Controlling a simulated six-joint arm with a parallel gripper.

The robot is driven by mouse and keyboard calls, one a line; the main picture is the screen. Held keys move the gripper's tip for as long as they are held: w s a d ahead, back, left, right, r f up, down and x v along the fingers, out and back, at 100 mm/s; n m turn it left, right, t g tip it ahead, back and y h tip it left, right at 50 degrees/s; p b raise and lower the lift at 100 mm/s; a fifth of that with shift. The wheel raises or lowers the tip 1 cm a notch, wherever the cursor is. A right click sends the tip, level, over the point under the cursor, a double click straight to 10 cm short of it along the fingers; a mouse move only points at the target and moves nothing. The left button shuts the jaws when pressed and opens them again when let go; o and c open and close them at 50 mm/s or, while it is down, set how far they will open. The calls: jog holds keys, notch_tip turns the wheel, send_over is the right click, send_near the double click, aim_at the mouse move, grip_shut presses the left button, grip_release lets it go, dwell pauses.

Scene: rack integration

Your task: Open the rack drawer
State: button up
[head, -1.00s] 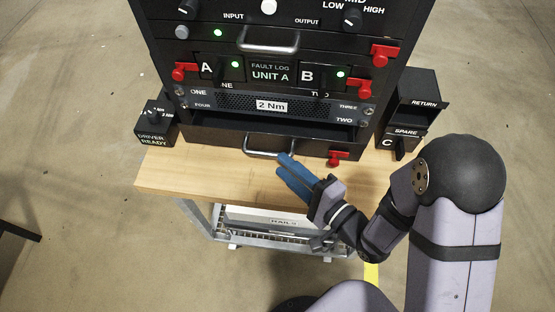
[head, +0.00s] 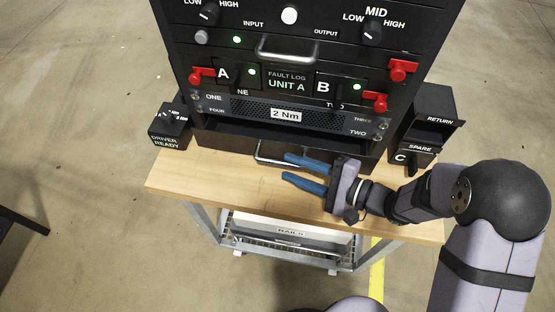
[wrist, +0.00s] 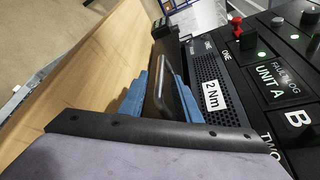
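The rack drawer (head: 222,143) is the lowest unit of the black rack, just above the wooden bench. A dark gap shows above its front, so it looks partly out. Its silver bar handle (head: 261,158) shows at the left; the right part is hidden behind my fingers. My gripper (head: 284,166) has two blue fingers spread apart, pointing left across the handle's right side. In the wrist view, the handle (wrist: 173,92) appears between the two fingers (wrist: 156,75), with no clear grip on it. The drawer's right front is hidden by my gripper.
The wooden bench (head: 190,183) has bare room in front of the drawer. A driver box (head: 166,141) stands at left, and return and spare boxes (head: 422,130) at right. Red latches (head: 376,102) jut from the rack above. An upper handle (head: 287,49) sticks out higher up.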

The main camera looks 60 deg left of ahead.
aim_at(285, 165)
jog(key=shift+p+x, duration=0.4)
jog(key=shift+x, duration=2.2)
grip_shut()
